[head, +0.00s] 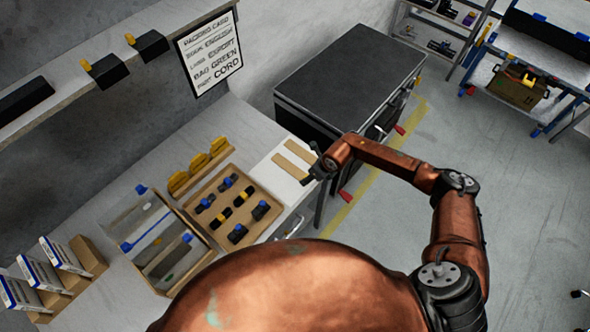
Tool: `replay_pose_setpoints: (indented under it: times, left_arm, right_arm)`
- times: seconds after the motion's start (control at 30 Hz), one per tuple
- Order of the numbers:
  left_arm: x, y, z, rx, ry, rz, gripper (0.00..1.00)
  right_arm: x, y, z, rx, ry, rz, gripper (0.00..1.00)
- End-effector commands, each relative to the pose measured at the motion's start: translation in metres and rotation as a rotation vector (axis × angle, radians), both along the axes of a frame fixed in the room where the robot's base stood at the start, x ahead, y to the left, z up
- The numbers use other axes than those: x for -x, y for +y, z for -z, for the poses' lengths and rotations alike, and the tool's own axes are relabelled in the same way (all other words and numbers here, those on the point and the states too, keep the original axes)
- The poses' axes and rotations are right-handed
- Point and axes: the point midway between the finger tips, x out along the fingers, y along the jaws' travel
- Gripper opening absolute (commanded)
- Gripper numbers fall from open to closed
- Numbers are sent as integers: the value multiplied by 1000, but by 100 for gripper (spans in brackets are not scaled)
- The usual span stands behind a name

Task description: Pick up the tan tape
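Two flat tan strips lie on a white sheet at the right end of the worktop; the near one (290,166) and the far one (300,152) are side by side. I cannot tell whether either is the tan tape. My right gripper (308,174) is at the right edge of this sheet, close to the strips' right ends. It is small and dark, and I cannot tell whether its fingers are open or touch anything.
A tan tray (262,233) holds several dark parts with blue or yellow tops. Yellow pieces (198,163) stand behind it. Clear bins (150,225) and boxed items (38,274) are left. A wall card (210,52) reads "PACKING CARD". A dark cabinet (350,75) stands right.

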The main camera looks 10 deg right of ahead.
Motion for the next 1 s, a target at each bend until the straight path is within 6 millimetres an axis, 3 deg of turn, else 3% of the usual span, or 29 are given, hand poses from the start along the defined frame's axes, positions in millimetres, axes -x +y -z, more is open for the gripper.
replay_pose_setpoints:
  times: [0.13, 0.37, 0.87, 1.0]
  left_arm:
    - [0, 0, -1, 0, 0, 0, 0]
    - [1, 0, 0, 0, 1, -1, 0]
    - [1, 1, -1, -1, 1, -1, 0]
    - [1, 1, -1, -1, 1, -1, 0]
  right_arm:
    - [-4, 4, 13, -1, 1, 0, 45]
    - [-5, 4, 14, -2, -1, 0, 45]
    - [-5, 4, 14, -2, -1, 0, 12]
    - [-5, 4, 14, -2, -1, 0, 11]
